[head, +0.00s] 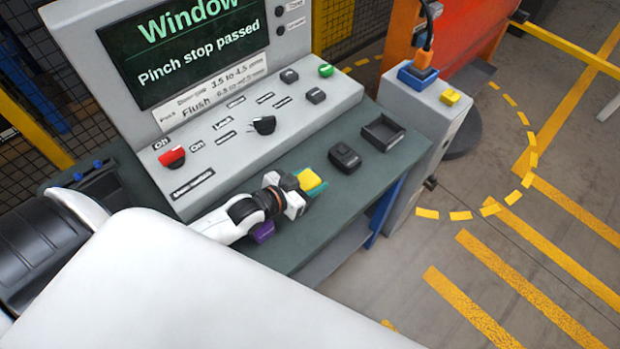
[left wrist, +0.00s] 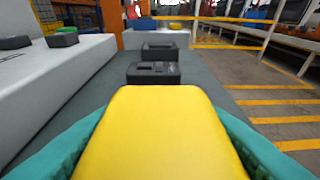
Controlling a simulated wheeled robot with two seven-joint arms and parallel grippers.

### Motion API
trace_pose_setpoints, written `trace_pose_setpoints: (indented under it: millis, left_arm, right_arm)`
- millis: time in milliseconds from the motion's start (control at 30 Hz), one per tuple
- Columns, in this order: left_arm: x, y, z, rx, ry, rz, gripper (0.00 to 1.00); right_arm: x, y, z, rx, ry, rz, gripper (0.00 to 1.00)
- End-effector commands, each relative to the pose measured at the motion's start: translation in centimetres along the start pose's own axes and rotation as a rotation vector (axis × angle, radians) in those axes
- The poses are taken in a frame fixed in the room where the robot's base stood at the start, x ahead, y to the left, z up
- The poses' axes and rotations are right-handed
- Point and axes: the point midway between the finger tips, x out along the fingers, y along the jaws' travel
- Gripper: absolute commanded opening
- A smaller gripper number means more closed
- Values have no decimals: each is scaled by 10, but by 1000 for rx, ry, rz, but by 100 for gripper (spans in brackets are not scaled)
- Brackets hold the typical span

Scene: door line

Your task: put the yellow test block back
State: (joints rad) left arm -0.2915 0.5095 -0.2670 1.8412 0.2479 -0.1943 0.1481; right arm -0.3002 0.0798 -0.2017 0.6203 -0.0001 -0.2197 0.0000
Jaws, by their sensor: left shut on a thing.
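The yellow test block (head: 309,179) is held in my left gripper (head: 311,185), above the green-grey bench top near its front edge. In the left wrist view the yellow block (left wrist: 158,135) fills the lower middle, between the teal fingers. Beyond it on the bench are a small dark block with a slot in its top (head: 344,157) and a dark open tray (head: 382,132), which looks empty. The block is apart from both. In the left wrist view the slotted block (left wrist: 153,73) is straight ahead, with the tray (left wrist: 160,50) behind it. My right gripper is not in view.
A grey console (head: 220,140) with a red switch (head: 171,157), a black knob (head: 264,125) and a screen reading "Pinch stop passed" (head: 185,50) stands along the bench's back. A grey post (head: 425,110) with a yellow button stands at the bench's right end. Striped floor lies beyond.

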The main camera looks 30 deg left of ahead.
Motion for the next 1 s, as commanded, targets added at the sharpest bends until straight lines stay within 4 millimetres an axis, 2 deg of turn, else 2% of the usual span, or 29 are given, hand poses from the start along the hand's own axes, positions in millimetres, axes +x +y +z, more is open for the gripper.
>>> trace_pose_setpoints:
  millis: [133, 167, 300, 567, 733, 800, 1000]
  left_arm:
    - [1, 0, -1, 0, -2, 0, 12]
    - [1, 0, -2, 0, 0, 0, 49]
    - [1, 0, -2, 0, 0, 0, 69]
    - [0, 0, -1, 0, -1, 0, 69]
    - [-5, 0, 14, 1, -3, 0, 69]
    - [-16, 0, 7, -1, 2, 0, 69]
    - [-60, 0, 6, -1, 4, 0, 69]
  right_arm:
    - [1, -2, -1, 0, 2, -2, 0]
    - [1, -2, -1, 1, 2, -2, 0]
    - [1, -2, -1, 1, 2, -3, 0]
    - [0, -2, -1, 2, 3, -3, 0]
    - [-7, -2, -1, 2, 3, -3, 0]
    - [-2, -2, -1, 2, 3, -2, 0]
    - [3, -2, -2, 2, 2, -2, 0]
